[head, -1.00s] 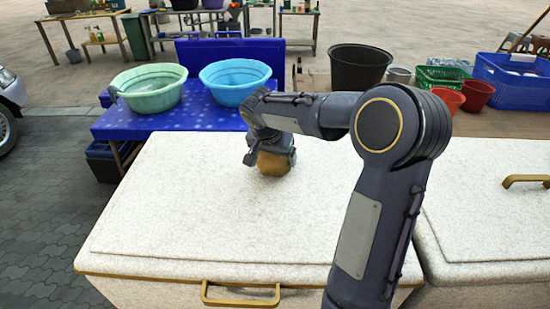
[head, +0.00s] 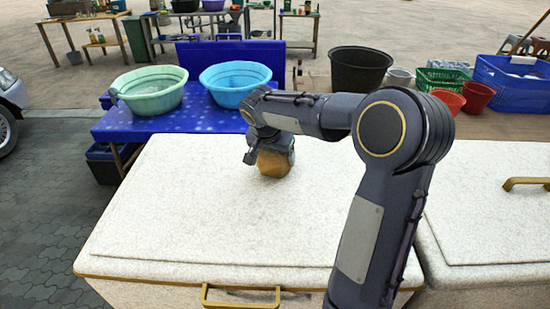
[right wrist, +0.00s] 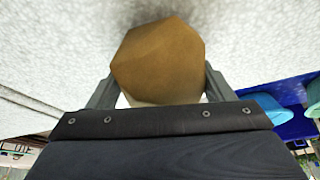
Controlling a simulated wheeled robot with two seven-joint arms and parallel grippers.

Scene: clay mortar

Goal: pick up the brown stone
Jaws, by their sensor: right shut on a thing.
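The brown stone (head: 273,164) is a rounded, faceted lump at the far part of the white speckled lid (head: 200,220). My right gripper (head: 268,157) reaches it from above and is shut on it. In the right wrist view the stone (right wrist: 160,60) sits between the two fingers of my right gripper (right wrist: 160,85), one on each side. I cannot tell whether the stone touches the lid or is slightly above it. My left gripper is not in view.
A blue table (head: 165,122) behind the lid holds a green basin (head: 150,95) and a light blue basin (head: 237,80). A black tub (head: 360,68), red pots (head: 477,95) and a blue crate (head: 515,82) stand at back right. The lid's front is clear.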

